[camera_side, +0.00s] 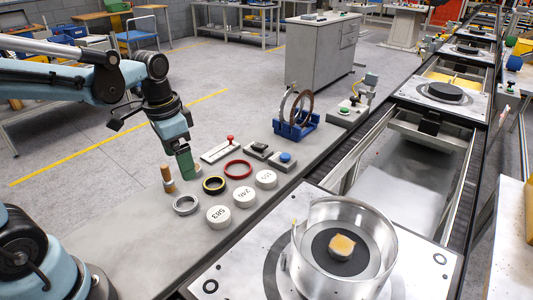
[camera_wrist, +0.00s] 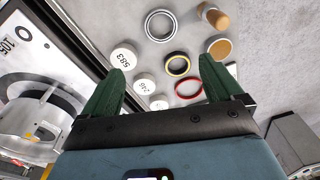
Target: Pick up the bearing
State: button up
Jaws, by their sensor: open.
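The bearing appears to be the silver metal ring (camera_side: 186,205) lying flat on the grey bench. It also shows at the top of the wrist view (camera_wrist: 147,25). My gripper (camera_side: 187,170) has green fingers and points down above the bench, behind the bearing in the side view. In the wrist view my gripper (camera_wrist: 162,66) is open with nothing held between its fingers. The bearing lies beyond the fingertips there, apart from them.
A black-and-gold ring (camera_side: 214,185), a red ring (camera_side: 238,169) and white numbered discs (camera_side: 218,217) lie close to the bearing. A tan cylinder (camera_side: 168,180) stands behind it. A blue rack (camera_side: 296,129) holds rings further right. A metal housing (camera_side: 343,250) sits on a pallet at front right.

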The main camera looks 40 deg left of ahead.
jog(key=g, duration=0.1)
send_over(186, 206)
jog(key=shift+m, duration=0.3)
jog(key=f, duration=0.7)
jog(key=shift+w+d, duration=0.2)
jog(key=shift+s+a+f, duration=0.1)
jog(key=shift+s+f, duration=0.05)
jog(key=shift+f, duration=1.25)
jog(key=shift+s+f, duration=0.1)
jog(key=shift+f, duration=1.25)
jog(key=c, duration=1.2)
jog(key=shift+r, duration=0.2)
